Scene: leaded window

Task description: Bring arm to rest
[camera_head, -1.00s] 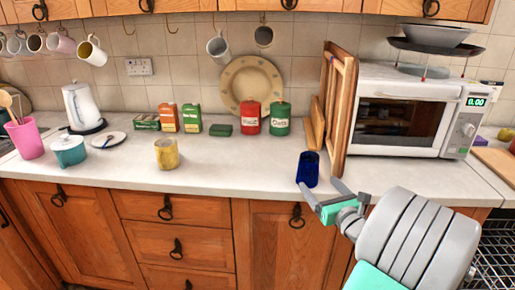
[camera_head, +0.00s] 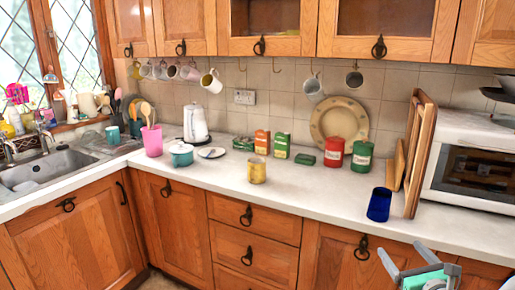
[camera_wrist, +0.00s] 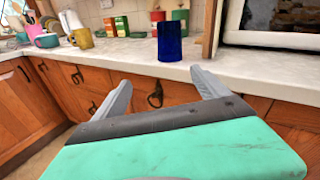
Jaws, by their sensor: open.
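My gripper (camera_head: 402,262) is at the lower right of the head view, in front of the counter edge. Its two grey fingers are spread with nothing between them. In the wrist view the open fingers (camera_wrist: 160,92) point toward the counter. A dark blue cup (camera_head: 379,205) stands upright on the counter near its front edge, beyond my gripper and apart from it. The cup also shows in the wrist view (camera_wrist: 169,42), past the fingertips. Most of my arm is outside the head view.
The white counter (camera_head: 300,208) holds a yellow mug (camera_head: 257,170), a red canister (camera_head: 334,152), a green canister (camera_head: 361,158) and a microwave (camera_head: 470,165). Wooden boards (camera_head: 420,155) lean beside the microwave. A sink (camera_head: 45,165) is at the left. Mugs hang under the upper cabinets.

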